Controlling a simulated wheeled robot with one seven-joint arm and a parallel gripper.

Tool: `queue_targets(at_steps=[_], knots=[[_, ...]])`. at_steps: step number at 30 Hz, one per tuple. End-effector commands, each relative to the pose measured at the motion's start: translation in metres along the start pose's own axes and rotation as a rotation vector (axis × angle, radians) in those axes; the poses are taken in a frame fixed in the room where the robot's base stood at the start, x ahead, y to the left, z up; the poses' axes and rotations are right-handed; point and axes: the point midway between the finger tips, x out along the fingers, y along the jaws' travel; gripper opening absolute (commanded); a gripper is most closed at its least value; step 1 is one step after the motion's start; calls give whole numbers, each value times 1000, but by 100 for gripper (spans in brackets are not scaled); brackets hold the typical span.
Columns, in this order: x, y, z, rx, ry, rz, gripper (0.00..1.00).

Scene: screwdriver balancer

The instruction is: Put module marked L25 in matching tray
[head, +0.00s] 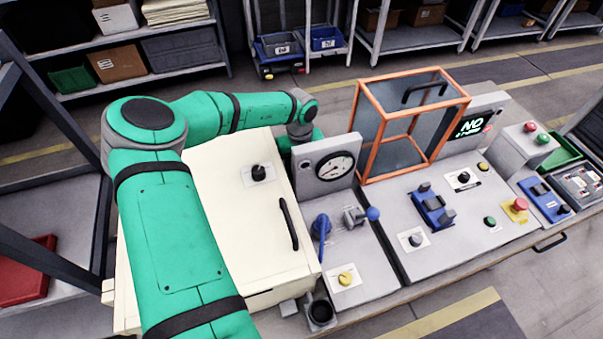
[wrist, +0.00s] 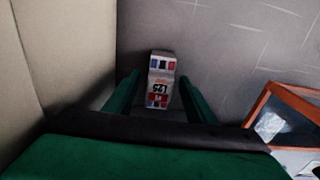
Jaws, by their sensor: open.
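The module marked L25 (wrist: 161,84) is a small pale block with red and blue patches; its marking appears upside down in the wrist view. It sits low beside a cream wall, on or against a grey surface. My gripper (wrist: 156,92) is open, with one green finger on each side of the module; I cannot tell whether either touches it. In the head view the module is hidden, and my gripper is mostly hidden behind the cream cabinet and gauge panel. Two blue trays (head: 278,50) (head: 324,40) with white labels stand on the back rack; the labels are too small to read.
The cream cabinet (head: 235,205) stands close beside my arm. The gauge panel (head: 327,165) and an orange-framed guard box (head: 412,122) stand to the right. The control bench (head: 455,245) carries several switches and knobs. Open floor lies between the bench and back racks.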

Motion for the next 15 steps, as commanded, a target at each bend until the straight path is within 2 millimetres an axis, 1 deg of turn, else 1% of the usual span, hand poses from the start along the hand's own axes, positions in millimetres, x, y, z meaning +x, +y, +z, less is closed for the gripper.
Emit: queue_targets(at_steps=[1,4,12,14,15], knots=[[6,0,0,0,1,1,50],[14,0,0,0,-1,0,50],[16,0,0,0,0,-1,50],[16,0,0,0,0,-1,36],[16,0,0,0,0,-1,26]])
